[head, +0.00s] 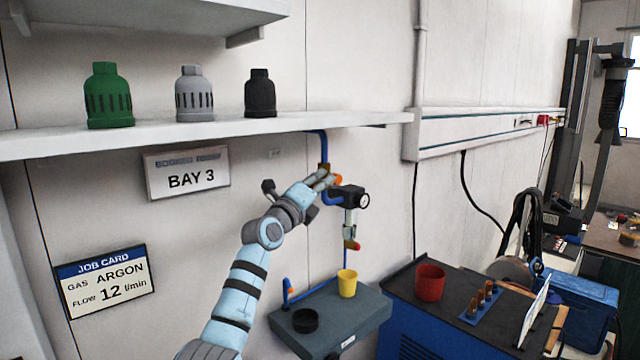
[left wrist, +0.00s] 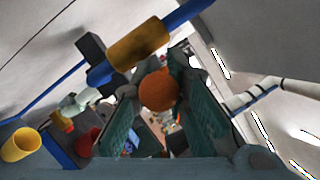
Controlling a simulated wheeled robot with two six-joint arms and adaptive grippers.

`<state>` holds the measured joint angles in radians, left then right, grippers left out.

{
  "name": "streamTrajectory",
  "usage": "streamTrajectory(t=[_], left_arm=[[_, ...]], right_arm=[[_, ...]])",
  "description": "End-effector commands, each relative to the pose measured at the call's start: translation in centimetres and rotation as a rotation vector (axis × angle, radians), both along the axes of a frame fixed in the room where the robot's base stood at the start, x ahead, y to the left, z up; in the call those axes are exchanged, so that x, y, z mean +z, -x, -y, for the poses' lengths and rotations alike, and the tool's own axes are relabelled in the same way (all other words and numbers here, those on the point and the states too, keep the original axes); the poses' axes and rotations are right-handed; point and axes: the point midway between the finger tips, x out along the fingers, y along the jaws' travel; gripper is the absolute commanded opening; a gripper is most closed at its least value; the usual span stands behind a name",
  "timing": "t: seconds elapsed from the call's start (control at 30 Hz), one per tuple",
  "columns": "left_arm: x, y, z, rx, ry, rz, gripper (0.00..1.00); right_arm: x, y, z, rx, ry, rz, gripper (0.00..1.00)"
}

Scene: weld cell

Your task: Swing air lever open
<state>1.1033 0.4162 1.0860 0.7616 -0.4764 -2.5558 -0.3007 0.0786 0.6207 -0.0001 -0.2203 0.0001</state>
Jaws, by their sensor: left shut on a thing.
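The air lever's orange round knob (head: 338,181) shows at the tip of my left gripper (head: 324,181), beside the blue air pipe (head: 323,145) on the wall. In the left wrist view the orange knob (left wrist: 158,90) sits between the two teal finger pads of my left gripper (left wrist: 160,82), which is shut on the lever. The brass valve body (left wrist: 138,45) on the blue pipe is just beyond the fingers. The lever's arm is mostly hidden by the gripper, so its exact angle cannot be told. My right gripper is not in view.
A black regulator with a gauge (head: 363,200) hangs just right of the gripper. The shelf (head: 220,137) with green, grey and black nozzle caps runs above. Below are a grey bench (head: 365,318) with a yellow cup (head: 347,283) and a blue cart with a red cup (head: 430,283).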

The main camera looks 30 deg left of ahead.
Motion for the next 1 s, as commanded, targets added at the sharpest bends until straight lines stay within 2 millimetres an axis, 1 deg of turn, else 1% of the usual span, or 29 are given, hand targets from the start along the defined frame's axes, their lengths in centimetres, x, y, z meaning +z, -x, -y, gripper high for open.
streamTrajectory(t=[0.2,0.27,0.37,0.4,0.47,0.6,0.7,1.0], left_arm=[[-0.1,0.0,0.0,-0.001,0.002,-0.003,0.0],[0.2,0.0,0.0,-0.001,-0.002,-0.013,0.0],[1.0,-0.1,0.1,-0.003,-0.02,-0.067,0.0],[1.4,-0.1,0.1,-0.003,-0.034,-0.103,0.0],[2.2,-0.2,0.1,-0.001,-0.063,-0.19,0.0],[2.4,-0.6,0.2,0.001,-0.13,-0.386,0.0],[2.6,-0.7,0.2,0.002,-0.154,-0.453,0.0],[2.6,-0.6,0.2,0.002,-0.163,-0.469,0.0]], right_arm=[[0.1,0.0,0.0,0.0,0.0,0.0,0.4],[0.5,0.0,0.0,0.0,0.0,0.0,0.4],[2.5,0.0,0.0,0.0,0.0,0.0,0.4],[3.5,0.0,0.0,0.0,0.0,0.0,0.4],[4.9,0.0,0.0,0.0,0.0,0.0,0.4],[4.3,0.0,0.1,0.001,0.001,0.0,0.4],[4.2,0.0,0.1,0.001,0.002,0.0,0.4],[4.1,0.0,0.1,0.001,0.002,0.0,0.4]])
